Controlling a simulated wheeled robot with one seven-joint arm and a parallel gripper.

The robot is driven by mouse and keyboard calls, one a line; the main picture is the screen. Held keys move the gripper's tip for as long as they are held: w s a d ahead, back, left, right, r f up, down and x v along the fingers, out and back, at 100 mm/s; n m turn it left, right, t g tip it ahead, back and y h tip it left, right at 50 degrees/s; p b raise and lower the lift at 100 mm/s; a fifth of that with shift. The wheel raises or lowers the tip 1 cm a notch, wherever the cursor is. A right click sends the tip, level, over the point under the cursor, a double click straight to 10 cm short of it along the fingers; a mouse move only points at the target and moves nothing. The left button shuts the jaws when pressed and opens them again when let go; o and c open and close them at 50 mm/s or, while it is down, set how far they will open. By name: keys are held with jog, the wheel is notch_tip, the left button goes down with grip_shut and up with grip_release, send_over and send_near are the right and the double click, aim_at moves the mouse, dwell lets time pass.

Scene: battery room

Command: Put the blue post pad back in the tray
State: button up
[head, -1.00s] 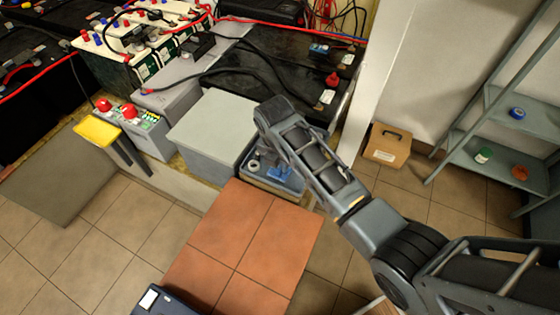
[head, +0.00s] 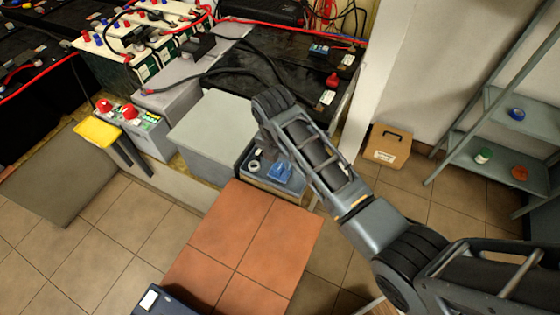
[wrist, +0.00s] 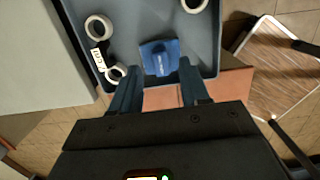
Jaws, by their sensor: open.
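The blue post pad (wrist: 160,58) lies in the grey-blue tray (wrist: 215,50), near its front wall in the wrist view. In the head view the pad (head: 280,172) shows in the tray (head: 272,189) beside my arm. My gripper (wrist: 157,88) is open, its two fingers apart with nothing between their tips. The pad lies just beyond the fingertips, in line with the gap, and looks free of both fingers. In the head view my arm hides part of the tray.
Pale rings (wrist: 98,27) and a small white label (wrist: 97,58) lie in the tray. A grey box (head: 212,130) stands close on its left. A wooden-topped stool or table (wrist: 285,62) is to the right.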

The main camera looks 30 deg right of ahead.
aim_at(278, 170)
notch_tip(278, 170, up, 9)
jog(key=shift+s+a, duration=0.3)
jog(key=shift+a, duration=0.15)
jog(key=shift+f, duration=0.15)
